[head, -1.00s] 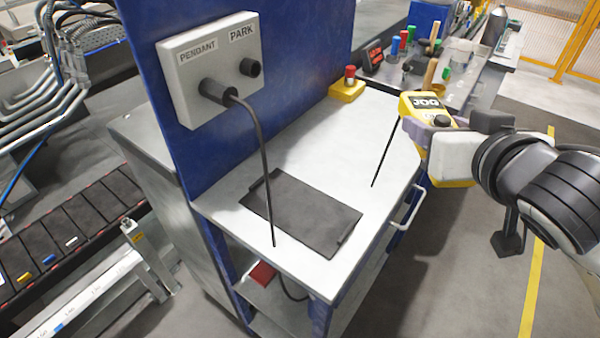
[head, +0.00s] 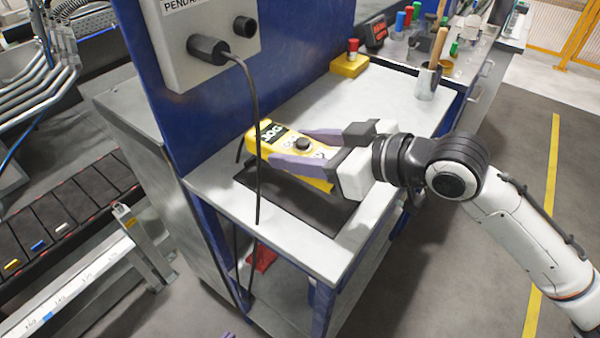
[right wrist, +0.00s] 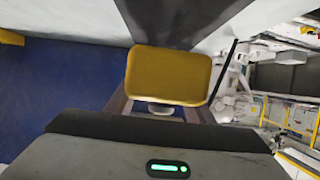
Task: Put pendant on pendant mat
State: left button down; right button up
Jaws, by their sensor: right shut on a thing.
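The yellow pendant (head: 286,139) with its JOG label and dark knob is held over the mat in the head view, tilted. My right gripper (head: 293,148) is shut on it, with purple fingers along its two sides. The pendant's yellow face also shows between the fingers in the right wrist view (right wrist: 168,76). The dark pendant mat (head: 292,201) lies on the white bench top, partly hidden by the pendant and gripper. I cannot tell whether the pendant touches it. Only a purple tip of my left gripper (head: 226,335) shows at the bottom edge.
A black cable (head: 257,150) hangs from the grey pendant box (head: 205,60) in front of the mat. A blue panel (head: 290,65) stands behind. A yellow box with a red button (head: 350,64) and a cup with a wooden-handled tool (head: 428,84) stand farther back. The bench's back middle is clear.

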aim_at(300, 183)
jog(key=shift+f, duration=2.3)
jog(key=o, duration=1.5)
jog(key=shift+f, duration=0.15)
jog(key=shift+o, duration=0.2)
jog(key=v, duration=1.2)
jog(key=shift+b, duration=0.3)
